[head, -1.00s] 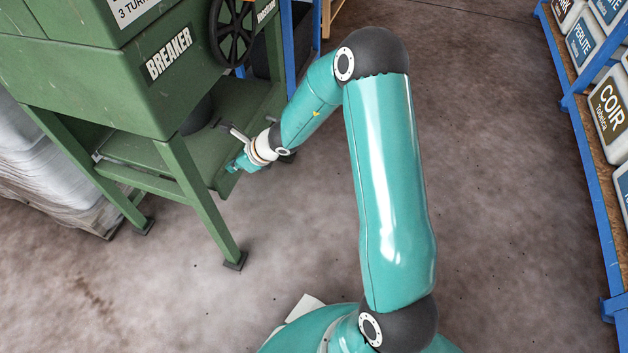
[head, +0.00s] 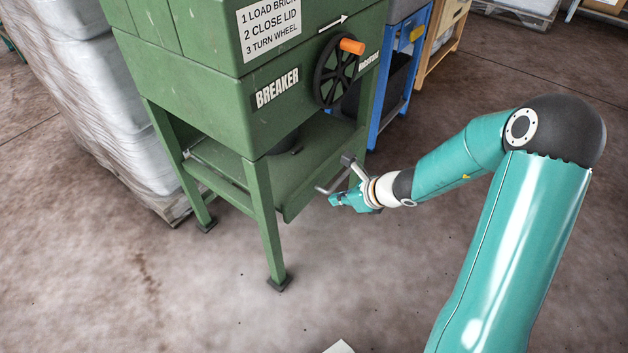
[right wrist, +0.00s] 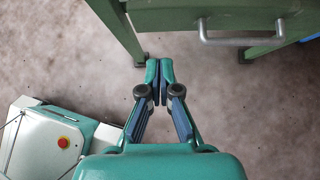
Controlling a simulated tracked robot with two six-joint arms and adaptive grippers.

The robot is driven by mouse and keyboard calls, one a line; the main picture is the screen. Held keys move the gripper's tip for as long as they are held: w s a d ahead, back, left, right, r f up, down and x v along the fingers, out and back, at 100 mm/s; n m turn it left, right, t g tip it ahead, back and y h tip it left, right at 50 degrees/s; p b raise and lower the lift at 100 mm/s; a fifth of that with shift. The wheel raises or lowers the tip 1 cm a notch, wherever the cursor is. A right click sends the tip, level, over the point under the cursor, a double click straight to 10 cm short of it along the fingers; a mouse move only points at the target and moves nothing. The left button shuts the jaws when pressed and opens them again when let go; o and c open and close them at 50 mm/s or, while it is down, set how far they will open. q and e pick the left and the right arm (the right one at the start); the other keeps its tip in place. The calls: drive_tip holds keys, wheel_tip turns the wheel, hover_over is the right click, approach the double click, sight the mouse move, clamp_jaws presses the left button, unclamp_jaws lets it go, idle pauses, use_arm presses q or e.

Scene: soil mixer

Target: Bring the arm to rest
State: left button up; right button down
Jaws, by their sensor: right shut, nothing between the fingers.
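My right arm reaches in from the right in the head view. Its gripper (head: 336,200) is low beside the green breaker machine (head: 215,95), close to the metal handle (head: 333,182) at the machine's lower tray. In the right wrist view the gripper's fingertips (right wrist: 160,66) are together with nothing between them. There the handle (right wrist: 242,40) is ahead and to the right, apart from the fingers. My left gripper is not in view.
The breaker carries a black wheel with an orange knob (head: 352,46). Its green legs (head: 265,225) stand on the floor. Wrapped white stacks (head: 95,85) stand at left, a blue frame (head: 402,85) behind. Bare concrete floor (head: 350,280) lies in front.

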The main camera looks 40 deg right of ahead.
drive_tip(key=s+a+f+n+g+y, duration=0.2)
drive_tip(key=a+f+n, duration=0.15)
drive_tip(key=a, duration=0.45)
drive_tip(key=s+a+f+n+g+y, duration=0.1)
drive_tip(key=s+a+f+n+g, duration=0.1)
drive_tip(key=a+f, duration=0.35)
drive_tip(key=s+a+f+n+g+h, duration=0.1)
drive_tip(key=s+a+f+n+g, duration=0.2)
drive_tip(key=n, duration=0.5)
drive_tip(key=s+a+f+n, duration=0.35)
drive_tip(key=s+n, duration=0.25)
drive_tip(key=n, duration=0.2)
drive_tip(key=s+a+f+n+g+h, duration=0.1)
drive_tip(key=s+a+f+n+g, duration=0.2)
drive_tip(key=n, duration=0.5)
wheel_tip(320, 180, up, 30)
drive_tip(key=t+p, duration=0.2)
drive_tip(key=p, duration=2.8)
drive_tip(key=shift+a+n, duration=0.15)
drive_tip(key=shift+n, duration=0.3)
